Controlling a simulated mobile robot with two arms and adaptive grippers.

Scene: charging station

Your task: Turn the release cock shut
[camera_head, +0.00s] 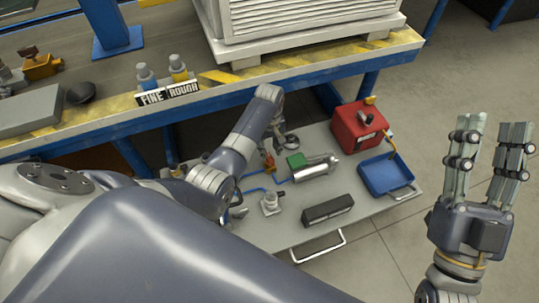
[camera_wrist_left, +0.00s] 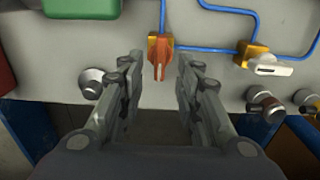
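In the left wrist view an orange cock (camera_wrist_left: 160,56) with a red-orange lever sits on a blue pipe. Its lever points down the picture, in the gap between the fingertips of my open left gripper (camera_wrist_left: 160,70). I see no contact. A second orange cock (camera_wrist_left: 265,62) with a white lever is to the right, on the same piping. The pictures do not label which is the release cock. In the head view my left gripper (camera_head: 276,130) is mostly hidden by its wrist, near the orange cock (camera_head: 268,161). My right gripper (camera_head: 492,150) is open, empty, fingers up, at the right.
A grey panel (camera_head: 375,212) carries a green block (camera_head: 297,161), a silver cylinder, a black box (camera_head: 327,210), a red tank (camera_head: 357,128) and a blue tray (camera_head: 388,176). A round knob (camera_wrist_left: 92,82) is left of my left fingers. The workbench edge (camera_head: 330,62) is close behind the left wrist.

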